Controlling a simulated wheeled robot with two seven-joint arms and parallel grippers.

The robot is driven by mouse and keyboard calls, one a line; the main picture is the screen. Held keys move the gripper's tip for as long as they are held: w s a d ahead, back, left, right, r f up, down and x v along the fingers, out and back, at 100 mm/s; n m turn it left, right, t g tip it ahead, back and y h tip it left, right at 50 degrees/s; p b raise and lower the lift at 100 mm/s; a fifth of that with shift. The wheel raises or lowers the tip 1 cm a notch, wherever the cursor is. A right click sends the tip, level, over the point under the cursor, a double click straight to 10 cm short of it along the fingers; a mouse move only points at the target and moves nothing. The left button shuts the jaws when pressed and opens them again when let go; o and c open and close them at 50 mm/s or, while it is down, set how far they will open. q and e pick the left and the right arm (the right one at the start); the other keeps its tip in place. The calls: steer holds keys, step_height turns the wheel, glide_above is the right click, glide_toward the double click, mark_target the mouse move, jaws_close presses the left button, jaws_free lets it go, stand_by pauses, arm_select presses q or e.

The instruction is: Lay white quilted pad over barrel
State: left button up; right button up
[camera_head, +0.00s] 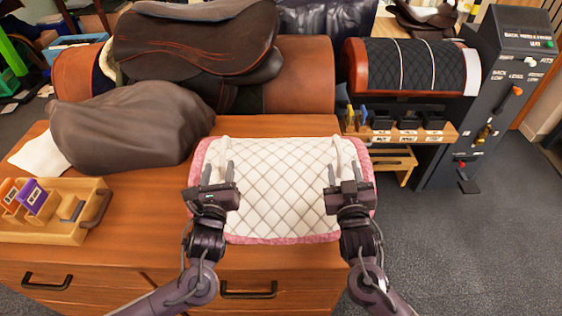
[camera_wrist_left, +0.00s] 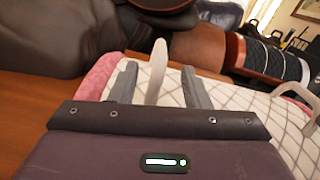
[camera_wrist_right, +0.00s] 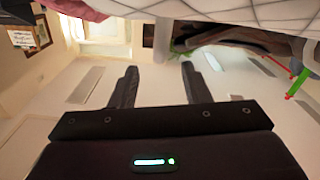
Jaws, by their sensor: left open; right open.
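The white quilted pad (camera_head: 275,190) with pink edging lies on the wooden cabinet top in the head view, with its near edge at the front. A white strap loop stands up near each far corner, at left (camera_head: 225,152) and at right (camera_head: 346,150). My left gripper (camera_head: 217,172) is open over the pad's left side; in the left wrist view the strap (camera_wrist_left: 157,70) stands between its fingers. My right gripper (camera_head: 347,172) is open over the right side; no strap shows between its fingers in the right wrist view. A brown barrel form (camera_head: 308,75) is behind, under a dark saddle (camera_head: 195,45).
A grey-brown covered bundle (camera_head: 130,125) and a wooden tray (camera_head: 60,235) with colored cards occupy the left. A rounded stand with a black quilted cover (camera_head: 412,65) and a control panel (camera_head: 505,80) stand at the right. Floor is clear at lower right.

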mark_target(222, 153)
arm_select(q)
steer(key=shift+s+r, duration=0.1)
steer(key=shift+s, duration=0.15)
arm_select(e)
steer(key=shift+s+r, duration=0.1)
steer(key=shift+s, duration=0.15)
arm_select(q)
steer(key=w, duration=0.8)
steer(key=shift+w, duration=0.1)
arm_select(e)
steer(key=w, duration=0.8)
steer(key=shift+w, duration=0.1)
arm_select(q)
jaws_close()
arm_select(e)
jaws_close()
arm_select(q)
steer(key=shift+a, duration=0.1)
